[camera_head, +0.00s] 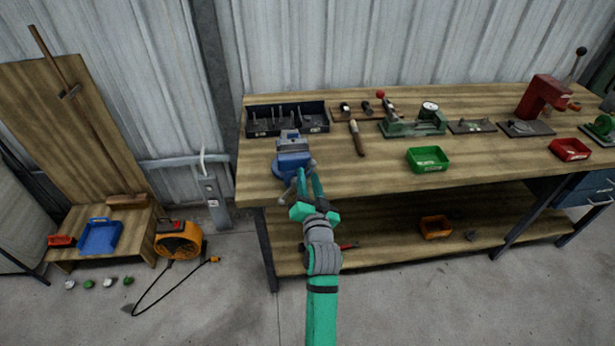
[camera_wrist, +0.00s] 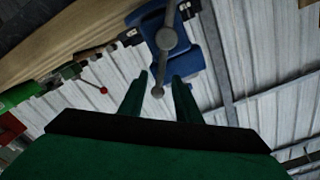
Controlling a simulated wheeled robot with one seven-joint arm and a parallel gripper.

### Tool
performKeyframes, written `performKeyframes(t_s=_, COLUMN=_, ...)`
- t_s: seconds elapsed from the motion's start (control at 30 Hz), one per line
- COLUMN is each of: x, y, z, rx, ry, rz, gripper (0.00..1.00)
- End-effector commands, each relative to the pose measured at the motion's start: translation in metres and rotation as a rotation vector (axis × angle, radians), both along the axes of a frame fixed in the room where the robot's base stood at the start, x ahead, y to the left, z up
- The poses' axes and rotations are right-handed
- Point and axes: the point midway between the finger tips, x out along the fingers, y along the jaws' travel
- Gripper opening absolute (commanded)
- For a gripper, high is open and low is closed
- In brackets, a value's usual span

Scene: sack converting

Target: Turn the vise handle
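A blue vise (camera_head: 292,157) sits at the left front of the wooden workbench. Its grey handle (camera_head: 291,188) hangs at the vise's front, close to my gripper (camera_head: 308,182). In the wrist view the blue vise (camera_wrist: 196,45) is at the top, and the grey handle (camera_wrist: 163,62) runs down from the screw hub to a round knob. My gripper (camera_wrist: 158,82) has its two green fingers apart, with the handle's lower knob between or just beyond the fingertips. Whether either finger touches the handle cannot be told.
The workbench (camera_head: 385,175) carries a black tool box (camera_head: 262,128), a green tray (camera_head: 427,160), a red tray (camera_head: 570,149) and a red press (camera_head: 543,97). A lower shelf (camera_head: 390,250) holds an orange tray (camera_head: 436,227).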

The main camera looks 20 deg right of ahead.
Motion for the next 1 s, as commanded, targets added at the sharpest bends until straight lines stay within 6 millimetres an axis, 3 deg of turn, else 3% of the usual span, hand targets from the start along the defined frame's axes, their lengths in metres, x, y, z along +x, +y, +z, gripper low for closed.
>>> performKeyframes(t_s=0.2, x=0.013, y=-0.003, z=0.000, rx=0.000, ry=0.000, rz=0.000, gripper=0.30)
performKeyframes(t_s=0.47, x=0.013, y=-0.002, z=0.000, rx=0.000, ry=0.000, rz=0.000, gripper=0.30)
performKeyframes(t_s=0.6, x=0.013, y=-0.002, z=0.000, rx=0.000, ry=0.000, rz=0.000, gripper=0.00)
performKeyframes(t_s=1.0, x=0.024, y=0.006, z=-0.001, rx=0.035, ry=-0.008, rz=0.015, gripper=0.00)
